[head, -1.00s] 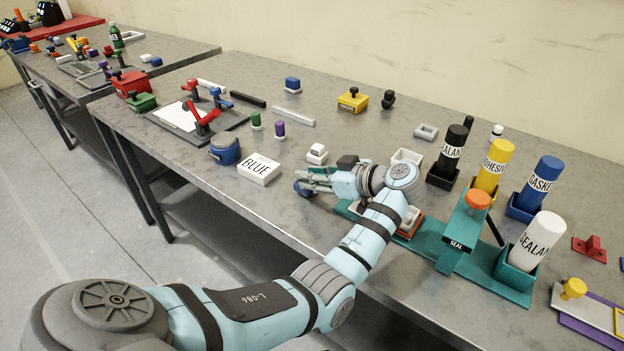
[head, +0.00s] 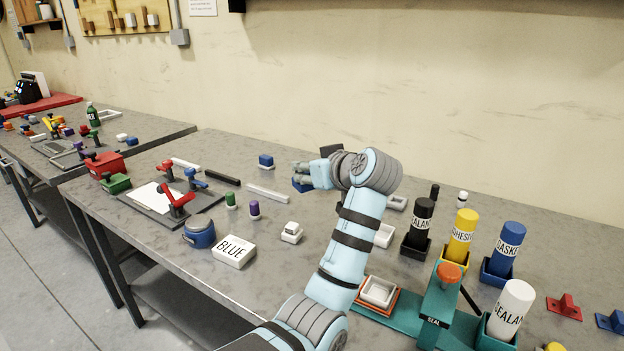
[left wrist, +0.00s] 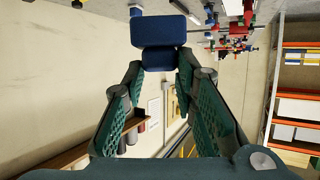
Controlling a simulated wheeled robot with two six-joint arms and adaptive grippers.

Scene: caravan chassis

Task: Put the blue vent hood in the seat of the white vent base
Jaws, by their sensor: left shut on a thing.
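My left gripper (head: 311,178) is shut on the blue vent hood (head: 302,186), raised above the far part of the table. In the left wrist view the hood (left wrist: 159,32) shows as a wide blue block with a narrower blue part between the fingertips (left wrist: 158,65). A white, open-topped vent base (head: 379,292) sits in an orange-rimmed holder on the teal fixture (head: 408,325), well below and to the right of the gripper. Its hollow faces up and looks empty. My right gripper is not in view.
The teal fixture has a post with an orange knob (head: 450,271). Tall sealant, adhesive and gasket bottles (head: 461,235) stand to its right. Another white tray (head: 384,236) lies behind my arm. A white BLUE box (head: 234,251) and a clamp board (head: 150,212) are left.

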